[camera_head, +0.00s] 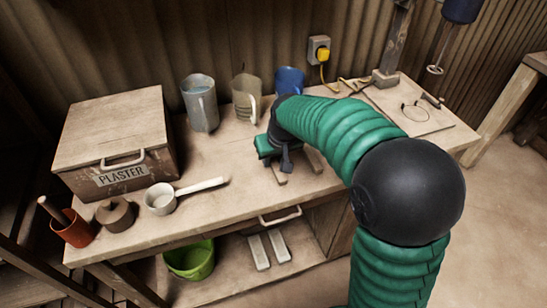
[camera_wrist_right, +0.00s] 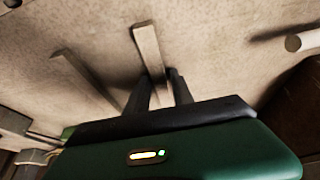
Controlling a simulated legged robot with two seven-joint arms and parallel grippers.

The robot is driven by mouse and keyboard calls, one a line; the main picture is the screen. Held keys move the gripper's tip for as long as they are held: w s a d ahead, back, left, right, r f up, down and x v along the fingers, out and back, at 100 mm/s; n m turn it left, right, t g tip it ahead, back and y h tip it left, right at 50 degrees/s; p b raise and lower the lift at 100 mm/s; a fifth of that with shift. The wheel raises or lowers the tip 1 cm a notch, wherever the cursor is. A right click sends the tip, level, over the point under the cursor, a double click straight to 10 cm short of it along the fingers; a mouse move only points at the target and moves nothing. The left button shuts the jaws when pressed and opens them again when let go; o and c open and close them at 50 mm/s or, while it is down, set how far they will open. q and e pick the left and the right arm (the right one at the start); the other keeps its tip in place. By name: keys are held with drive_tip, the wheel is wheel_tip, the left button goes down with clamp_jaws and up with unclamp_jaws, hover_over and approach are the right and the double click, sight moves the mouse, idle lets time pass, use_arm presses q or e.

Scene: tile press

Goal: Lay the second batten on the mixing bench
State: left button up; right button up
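Two pale wooden battens show at the middle of the mixing bench (camera_head: 225,215). One batten (camera_head: 278,176) reaches out from under my right gripper (camera_head: 283,160); the other (camera_head: 315,160) lies to its right. In the right wrist view, my right gripper's fingers (camera_wrist_right: 160,88) are close on either side of one batten (camera_wrist_right: 148,47) and look shut on it. The other batten (camera_wrist_right: 85,75) lies apart on the left, roughly alongside. The held batten is at or just above the bench top; I cannot tell whether it touches. My left gripper is out of view.
A plaster box (camera_head: 115,140), a ladle (camera_head: 160,198) and a terracotta pot (camera_head: 75,230) stand at the left. A grey jug (camera_head: 200,103), a beige jug (camera_head: 246,96) and a blue cup (camera_head: 290,80) line the back. A board with a wire loop (camera_head: 415,112) lies at the right.

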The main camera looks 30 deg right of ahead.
drive_tip(key=shift+o, duration=0.9)
drive_tip(key=shift+d, duration=0.1)
drive_tip(key=shift+r, duration=0.1)
drive_tip(key=p+v, duration=0.3)
drive_tip(key=v, duration=0.9)
